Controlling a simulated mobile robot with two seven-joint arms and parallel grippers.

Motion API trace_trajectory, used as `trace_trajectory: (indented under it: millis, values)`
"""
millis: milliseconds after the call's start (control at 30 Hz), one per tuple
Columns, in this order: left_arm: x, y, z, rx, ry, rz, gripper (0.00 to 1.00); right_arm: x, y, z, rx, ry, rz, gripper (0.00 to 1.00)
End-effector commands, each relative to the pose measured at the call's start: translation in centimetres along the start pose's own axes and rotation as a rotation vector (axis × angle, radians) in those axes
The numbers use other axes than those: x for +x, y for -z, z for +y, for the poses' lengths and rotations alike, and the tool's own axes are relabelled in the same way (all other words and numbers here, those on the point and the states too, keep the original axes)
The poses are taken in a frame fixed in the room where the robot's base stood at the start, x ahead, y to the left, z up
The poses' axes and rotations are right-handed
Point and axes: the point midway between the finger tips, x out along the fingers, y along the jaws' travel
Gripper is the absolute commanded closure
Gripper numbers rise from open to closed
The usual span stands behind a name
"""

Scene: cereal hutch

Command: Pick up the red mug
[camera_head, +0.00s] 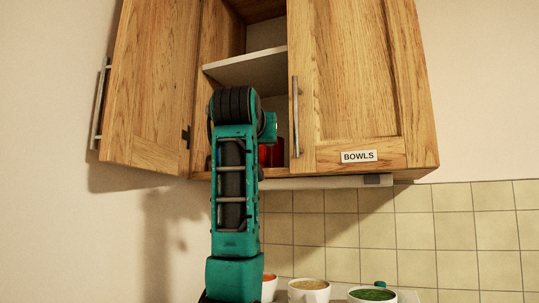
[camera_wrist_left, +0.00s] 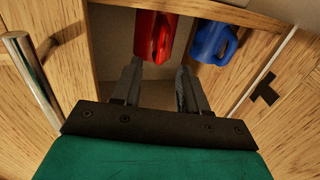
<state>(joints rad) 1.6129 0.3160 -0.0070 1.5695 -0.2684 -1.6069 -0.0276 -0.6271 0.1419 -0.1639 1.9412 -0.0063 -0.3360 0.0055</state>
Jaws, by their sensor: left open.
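The red mug (camera_wrist_left: 152,32) is in the open cabinet, just beyond my left gripper's fingertips in the left wrist view. Its handle faces the gap between the fingers. In the head view a part of the red mug (camera_head: 277,153) shows right of my left arm, low in the cabinet opening. My left gripper (camera_wrist_left: 158,70) is open and empty, with one finger on each side of the line to the mug. In the head view my arm hides the gripper. My right gripper is not in view.
A blue mug (camera_wrist_left: 211,42) stands close beside the red one. The left door (camera_head: 150,85) is swung open; the door labelled BOWLS (camera_head: 350,75) borders the opening on the right. A shelf (camera_head: 247,67) is above. Several bowls or cups, including a white one (camera_head: 309,294), stand below.

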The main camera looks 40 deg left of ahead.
Motion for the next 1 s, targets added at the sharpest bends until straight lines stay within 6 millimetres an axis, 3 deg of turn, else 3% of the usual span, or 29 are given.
trace_trajectory:
  millis: [600,867,1000]
  values:
    - [6.8,-0.3,-0.3,-0.001,0.000,-0.001,0.57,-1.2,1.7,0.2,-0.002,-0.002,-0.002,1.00]
    - [7.0,-0.4,-0.3,-0.001,0.000,0.000,0.57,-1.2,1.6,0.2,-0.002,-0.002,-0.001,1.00]
    - [7.0,-0.4,-0.3,0.000,0.000,0.000,0.70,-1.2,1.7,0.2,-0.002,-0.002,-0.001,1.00]
